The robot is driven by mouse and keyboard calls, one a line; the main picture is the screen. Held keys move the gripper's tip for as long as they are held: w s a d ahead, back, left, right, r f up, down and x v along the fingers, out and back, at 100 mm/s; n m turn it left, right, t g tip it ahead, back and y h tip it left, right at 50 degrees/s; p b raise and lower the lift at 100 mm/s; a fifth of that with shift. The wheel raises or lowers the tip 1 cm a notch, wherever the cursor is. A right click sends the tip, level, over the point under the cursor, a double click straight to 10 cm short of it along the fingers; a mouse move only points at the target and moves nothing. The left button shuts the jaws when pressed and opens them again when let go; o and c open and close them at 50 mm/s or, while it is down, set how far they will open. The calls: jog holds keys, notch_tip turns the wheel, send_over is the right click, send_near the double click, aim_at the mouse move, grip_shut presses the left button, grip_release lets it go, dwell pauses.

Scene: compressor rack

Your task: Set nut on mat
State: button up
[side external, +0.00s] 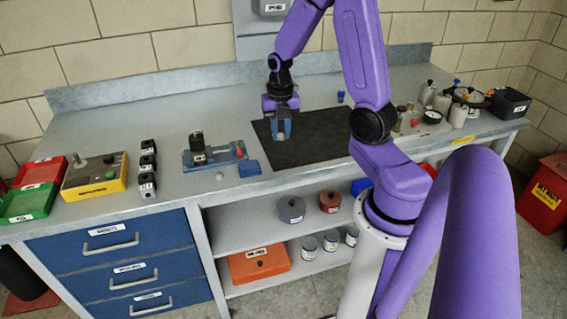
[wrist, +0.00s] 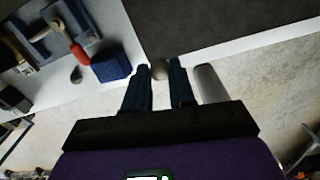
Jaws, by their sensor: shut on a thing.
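The dark mat (side external: 320,145) lies flat on the bench, and its corner shows at the top of the wrist view (wrist: 220,25). My gripper (side external: 281,138) points down in front of the mat's left part in the side view. In the wrist view its two fingers (wrist: 161,78) are shut on a small, rounded, grey-brown thing, seemingly the nut (wrist: 160,69). The fingers partly hide it.
Left of the mat are a blue block (side external: 249,168), a blue vise (side external: 215,154) with a red handle and a small grey piece (side external: 219,175). Bottles (side external: 428,93) and a black box (side external: 508,103) stand at the right. The mat's visible surface is clear.

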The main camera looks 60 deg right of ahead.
aim_at(283, 163)
jog(key=shift+s+f, duration=0.15)
jog(key=shift+s, duration=0.2)
notch_tip(283, 163, down, 3)
jog(key=shift+s+f, duration=0.1)
jog(key=shift+s, duration=0.05)
jog(key=shift+d+f, duration=0.1)
jog(key=shift+f, duration=2.25)
jog(key=shift+f, duration=0.1)
jog(key=o, duration=0.8)
jog(key=shift+o, duration=0.2)
